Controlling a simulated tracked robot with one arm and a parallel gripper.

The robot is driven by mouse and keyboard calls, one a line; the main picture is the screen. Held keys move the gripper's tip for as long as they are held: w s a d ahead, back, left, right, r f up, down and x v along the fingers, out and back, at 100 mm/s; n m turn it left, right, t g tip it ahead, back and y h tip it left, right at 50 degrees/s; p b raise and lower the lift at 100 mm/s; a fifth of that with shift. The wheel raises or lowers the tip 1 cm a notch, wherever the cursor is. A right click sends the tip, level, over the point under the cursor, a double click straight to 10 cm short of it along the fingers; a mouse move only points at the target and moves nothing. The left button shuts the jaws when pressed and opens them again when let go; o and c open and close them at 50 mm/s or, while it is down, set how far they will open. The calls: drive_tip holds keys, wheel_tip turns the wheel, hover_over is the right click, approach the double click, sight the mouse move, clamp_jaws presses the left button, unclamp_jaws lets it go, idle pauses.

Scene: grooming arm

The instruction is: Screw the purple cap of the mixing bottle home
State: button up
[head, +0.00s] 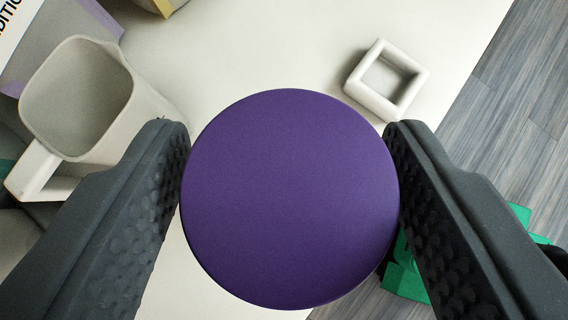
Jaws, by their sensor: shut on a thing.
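The purple cap (290,198) fills the middle of the head view, seen from straight above as a round, plain disc. My gripper (290,190) is shut on the cap, with one dark textured finger against its left side and the other against its right side. The mixing bottle is hidden beneath the cap, so I cannot tell how the cap sits on it.
A pale mug (85,100) stands close to the left finger. A pale square ring (386,80) lies behind the right fingertip. A purple and white box (62,40) is at the upper left. The white table (250,45) ends at the right; green pieces (408,278) show beyond its edge.

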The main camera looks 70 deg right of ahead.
drive_tip(key=shift+s+a+f+m+g+p, duration=0.1)
drive_tip(key=shift+a+f+m+g+p, duration=0.2)
drive_tip(key=shift+a+r+m+g+p, duration=0.1)
drive_tip(key=shift+r+m+g+p, duration=0.1)
drive_tip(key=shift+m+g+p, duration=0.6)
drive_tip(key=shift+c, duration=1.1)
drive_tip(key=o, duration=1.3)
drive_tip(key=shift+a+f, duration=0.1)
drive_tip(key=shift+d, duration=0.25)
drive_tip(key=shift+c, duration=0.4)
drive_tip(key=shift+r, duration=0.2)
